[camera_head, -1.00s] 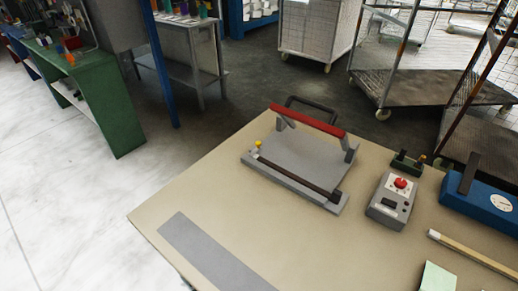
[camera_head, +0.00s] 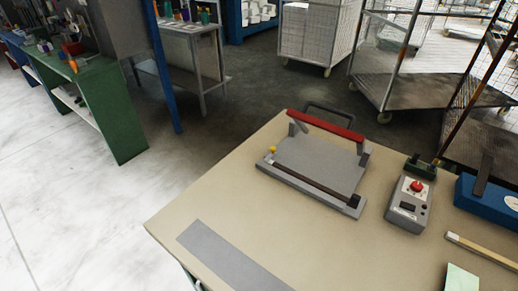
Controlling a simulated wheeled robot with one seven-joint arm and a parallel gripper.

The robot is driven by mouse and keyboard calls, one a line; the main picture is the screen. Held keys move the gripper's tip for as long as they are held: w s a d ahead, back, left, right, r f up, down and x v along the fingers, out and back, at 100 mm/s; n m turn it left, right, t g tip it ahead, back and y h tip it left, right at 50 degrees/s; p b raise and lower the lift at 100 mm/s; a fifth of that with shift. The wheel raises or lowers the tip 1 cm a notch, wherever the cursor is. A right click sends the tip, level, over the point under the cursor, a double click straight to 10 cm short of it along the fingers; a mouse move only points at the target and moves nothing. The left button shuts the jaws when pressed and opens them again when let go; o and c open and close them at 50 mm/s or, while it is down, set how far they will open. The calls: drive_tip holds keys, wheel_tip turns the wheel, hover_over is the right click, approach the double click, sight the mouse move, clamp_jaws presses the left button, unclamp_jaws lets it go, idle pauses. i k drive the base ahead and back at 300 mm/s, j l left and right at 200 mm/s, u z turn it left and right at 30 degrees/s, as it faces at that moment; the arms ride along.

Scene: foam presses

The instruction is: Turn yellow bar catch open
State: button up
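A grey foam press (camera_head: 315,166) lies on the tan table, with a raised red bar (camera_head: 325,125) across its far side and a dark handle loop behind it. A dark bar (camera_head: 305,180) runs along its near edge. A small yellow knob (camera_head: 272,150) stands at the left end, by the end of the dark bar; it is the only yellow part I see on the press, and its exact catch position is too small to tell. My gripper is not in view.
On the tan table (camera_head: 215,210), a grey control box (camera_head: 407,208) with a red button stands right of the press. A small green device (camera_head: 419,170), a blue gauge box (camera_head: 487,200) and a wooden stick (camera_head: 483,252) are farther right. A grey strip (camera_head: 230,258) lies front left.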

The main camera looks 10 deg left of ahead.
sight(273, 149)
drive_tip(key=i+j, duration=0.1)
drive_tip(key=j, duration=1.65)
drive_tip(key=i+j, duration=0.15)
drive_tip(key=j, duration=0.7)
drive_tip(key=i+j, duration=0.2)
drive_tip(key=j, duration=0.15)
drive_tip(key=i+j, duration=0.15)
drive_tip(key=j, duration=0.25)
drive_tip(key=i+j+z, duration=0.1)
drive_tip(key=j, duration=0.25)
drive_tip(key=i+j, duration=0.25)
drive_tip(key=j, duration=0.15)
drive_tip(key=i+j, duration=0.15)
drive_tip(key=j, duration=0.2)
drive_tip(key=i+j, duration=0.3)
drive_tip(key=i, duration=0.2)
drive_tip(key=z, duration=0.05)
